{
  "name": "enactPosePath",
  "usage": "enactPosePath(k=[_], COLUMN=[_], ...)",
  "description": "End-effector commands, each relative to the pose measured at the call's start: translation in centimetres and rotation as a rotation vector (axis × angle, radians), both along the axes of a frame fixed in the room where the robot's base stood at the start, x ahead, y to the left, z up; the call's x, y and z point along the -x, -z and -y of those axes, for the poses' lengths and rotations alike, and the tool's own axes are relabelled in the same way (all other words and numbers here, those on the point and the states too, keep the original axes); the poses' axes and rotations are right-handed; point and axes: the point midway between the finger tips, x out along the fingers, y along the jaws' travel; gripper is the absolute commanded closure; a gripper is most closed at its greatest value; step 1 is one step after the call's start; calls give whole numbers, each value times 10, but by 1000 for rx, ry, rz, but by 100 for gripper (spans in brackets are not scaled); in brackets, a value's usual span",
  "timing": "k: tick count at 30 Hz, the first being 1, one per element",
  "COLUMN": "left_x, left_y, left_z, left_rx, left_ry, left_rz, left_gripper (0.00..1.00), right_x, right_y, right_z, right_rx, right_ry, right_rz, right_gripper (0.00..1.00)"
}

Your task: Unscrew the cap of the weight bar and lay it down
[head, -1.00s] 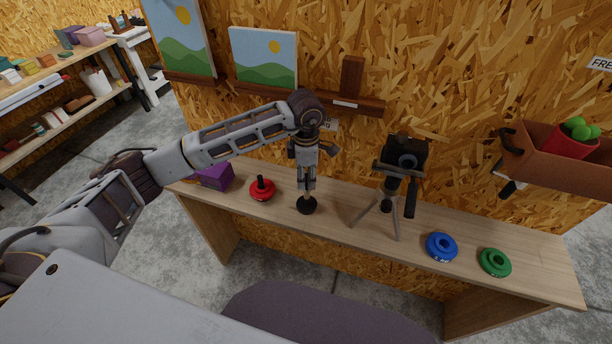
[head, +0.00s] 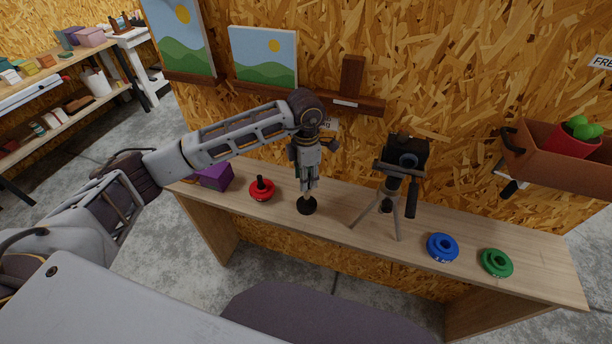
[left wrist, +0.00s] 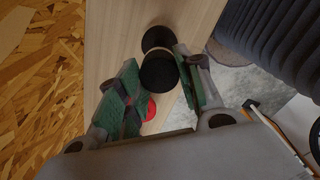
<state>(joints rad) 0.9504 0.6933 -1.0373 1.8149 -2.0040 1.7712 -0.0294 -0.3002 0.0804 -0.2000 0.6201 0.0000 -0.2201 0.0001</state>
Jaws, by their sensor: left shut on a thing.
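The weight bar (head: 307,204) stands upright on the bench, with a round black base and a short pale shaft. My left gripper (head: 309,188) comes down over its top from above. In the left wrist view the fingers (left wrist: 160,85) are on both sides of a round black cap (left wrist: 158,74), shut on it. The black base (left wrist: 157,38) shows beyond the cap, with a bit of pale shaft between them. In the head view the fingers hide the cap. I cannot tell how far the cap is unscrewed. My right gripper is not in view.
A red disc with a black post (head: 262,190) and a purple box (head: 215,177) are left of the bar. A camera on a tripod (head: 390,195) stands to its right, then blue (head: 442,247) and green (head: 496,263) discs. Bare bench (head: 340,222) lies between bar and tripod.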

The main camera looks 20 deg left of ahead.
Motion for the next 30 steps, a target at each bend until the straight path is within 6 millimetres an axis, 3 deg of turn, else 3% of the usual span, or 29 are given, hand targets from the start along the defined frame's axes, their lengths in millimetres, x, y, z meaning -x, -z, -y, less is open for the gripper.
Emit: enactPosePath(k=[16, 30], left_x=[1, 1], left_y=[1, 1], left_z=[0, 0], left_rx=[-1, 0], left_ry=[-234, -266], left_rz=[-1, -1], left_gripper=[88, 88], right_x=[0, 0], right_y=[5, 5], right_z=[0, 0], right_rx=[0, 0], right_ry=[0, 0], right_rz=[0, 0], right_gripper=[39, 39])
